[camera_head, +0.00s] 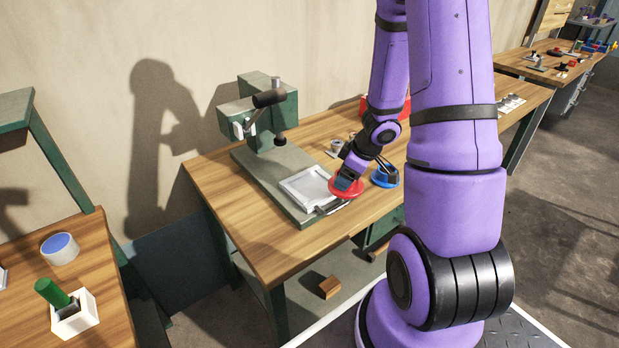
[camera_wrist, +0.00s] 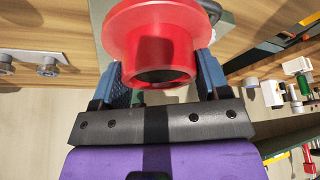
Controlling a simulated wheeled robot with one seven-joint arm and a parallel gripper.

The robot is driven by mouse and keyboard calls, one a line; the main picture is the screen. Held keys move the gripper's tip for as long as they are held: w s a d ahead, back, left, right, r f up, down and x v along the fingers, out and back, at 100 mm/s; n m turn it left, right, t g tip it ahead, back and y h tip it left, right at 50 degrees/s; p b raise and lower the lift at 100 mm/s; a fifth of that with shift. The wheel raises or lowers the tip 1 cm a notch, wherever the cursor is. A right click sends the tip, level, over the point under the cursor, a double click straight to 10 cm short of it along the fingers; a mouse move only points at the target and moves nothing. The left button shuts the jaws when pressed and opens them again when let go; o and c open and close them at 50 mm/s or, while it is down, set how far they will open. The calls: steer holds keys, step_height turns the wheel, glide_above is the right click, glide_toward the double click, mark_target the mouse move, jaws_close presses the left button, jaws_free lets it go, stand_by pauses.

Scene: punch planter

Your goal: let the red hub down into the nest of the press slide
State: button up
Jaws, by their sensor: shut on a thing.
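The red hub (camera_wrist: 150,40) is a flanged red piece with a dark bore, close up in the wrist view. My gripper (camera_wrist: 160,80) is shut on it, with one blue finger on each side. In the head view the red hub (camera_head: 346,188) hangs under my gripper (camera_head: 346,178), at the front right end of the press. The press slide (camera_head: 307,187) is a light grey tray with a raised rim on the press base, in front of the green press (camera_head: 270,110). A handle sticks out at its front right, by the hub. The nest itself cannot be made out clearly.
A blue hub-like piece (camera_head: 385,177) stands on the wooden bench (camera_head: 230,212), just right of the red hub. A red bin (camera_head: 373,104) and small grey parts (camera_head: 337,147) are behind my arm. The bench is bare at the front left.

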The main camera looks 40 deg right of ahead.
steer(key=w+a, duration=0.1)
steer(key=w, duration=0.2)
steer(key=w+a, duration=0.1)
steer(key=w, duration=0.2)
steer(key=w+a+f, duration=0.1)
steer(key=w, duration=0.2)
steer(key=shift+a, duration=0.3)
steer(key=shift+x, duration=1.45)
steer(key=shift+f, duration=0.4)
steer(key=shift+f, duration=0.15)
steer(key=o, duration=1.5)
